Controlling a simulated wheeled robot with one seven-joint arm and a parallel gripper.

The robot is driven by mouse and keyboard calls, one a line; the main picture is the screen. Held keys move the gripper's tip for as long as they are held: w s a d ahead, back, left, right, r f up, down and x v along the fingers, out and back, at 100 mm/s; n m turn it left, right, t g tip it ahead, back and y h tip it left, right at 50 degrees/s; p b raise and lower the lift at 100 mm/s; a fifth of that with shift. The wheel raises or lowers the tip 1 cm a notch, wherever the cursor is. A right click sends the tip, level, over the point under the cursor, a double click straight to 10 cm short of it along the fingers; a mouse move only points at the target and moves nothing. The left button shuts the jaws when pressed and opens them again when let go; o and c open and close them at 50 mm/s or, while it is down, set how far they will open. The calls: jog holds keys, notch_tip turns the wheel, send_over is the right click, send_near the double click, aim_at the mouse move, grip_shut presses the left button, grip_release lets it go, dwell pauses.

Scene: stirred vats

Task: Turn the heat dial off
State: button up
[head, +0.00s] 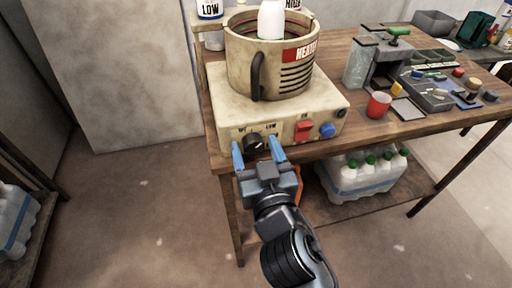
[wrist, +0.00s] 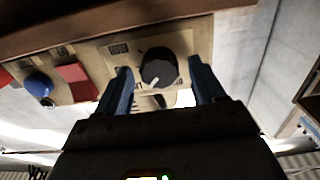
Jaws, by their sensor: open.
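The heat dial (head: 254,142) is a round black knob with a pale pointer line, on the front panel of the cream heater base (head: 230,118). Labels by it include "LOW". It also shows in the wrist view (wrist: 158,68), between and beyond my fingertips, with its pointer toward the bottom of that picture. My gripper (head: 257,152) is open, with blue fingers on either side of the dial in the head view. In the wrist view the gripper (wrist: 162,85) is empty, and I cannot tell whether either finger touches the dial.
A red switch (head: 304,130) and a blue button (head: 327,130) sit right of the dial. The vat (head: 290,72) stands on the base, with a white bottle in it. A red cup (head: 378,105) is further right. Open floor lies left.

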jog(key=shift+c, duration=0.5)
jog(key=c, duration=1)
jog(key=shift+o, duration=0.2)
jog(key=shift+n, duration=0.4)
jog(key=n, duration=0.3)
jog(key=shift+n+p, duration=0.3)
jog(key=shift+n, duration=0.1)
jog(key=n, duration=0.4)
jog(key=shift+a+p, duration=0.1)
jog(key=shift+p, duration=0.3)
jog(key=shift+s+f+n, duration=0.1)
jog(key=shift+n, duration=0.2)
jog(key=o, duration=1.1)
jog(key=shift+c, duration=0.2)
